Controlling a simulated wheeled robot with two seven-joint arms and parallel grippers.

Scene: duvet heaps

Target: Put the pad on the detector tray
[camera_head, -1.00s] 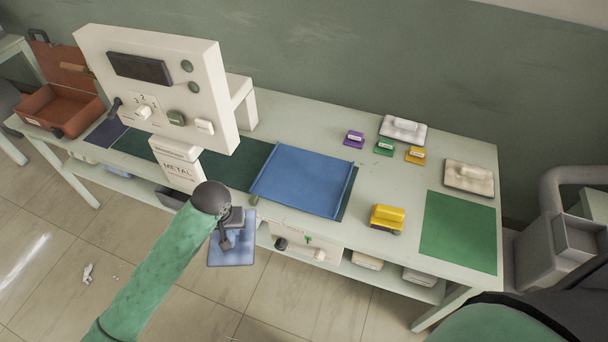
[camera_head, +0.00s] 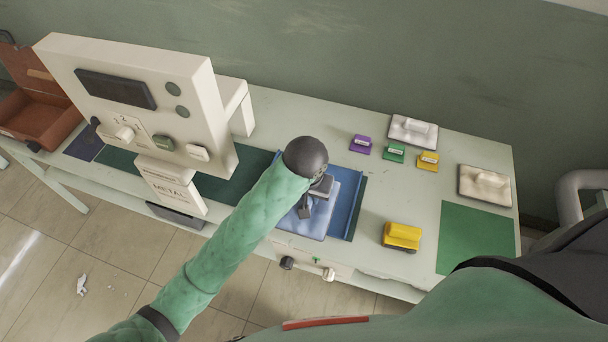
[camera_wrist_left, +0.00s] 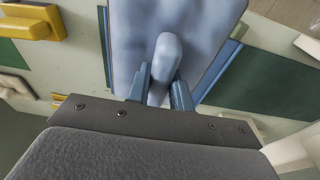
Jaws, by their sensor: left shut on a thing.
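The pad (camera_head: 322,217) is a flat, light blue slab with an upright handle. My left gripper (camera_head: 308,203) is shut on that handle; in the left wrist view the handle (camera_wrist_left: 167,55) sits between the two fingers, with the pad (camera_wrist_left: 205,25) beyond. The detector tray (camera_head: 354,208) is the darker blue tray with raised side rails on the bench. The pad is over the tray's near part and hides much of it; I cannot tell whether they touch. My right gripper is not in view.
A white machine (camera_head: 140,95) stands left of the tray. A yellow block (camera_head: 401,236) sits right of it, then a green mat (camera_head: 476,236). Small purple (camera_head: 361,144), green (camera_head: 393,153) and yellow (camera_head: 428,160) blocks and white handled pads (camera_head: 413,131) lie farther back.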

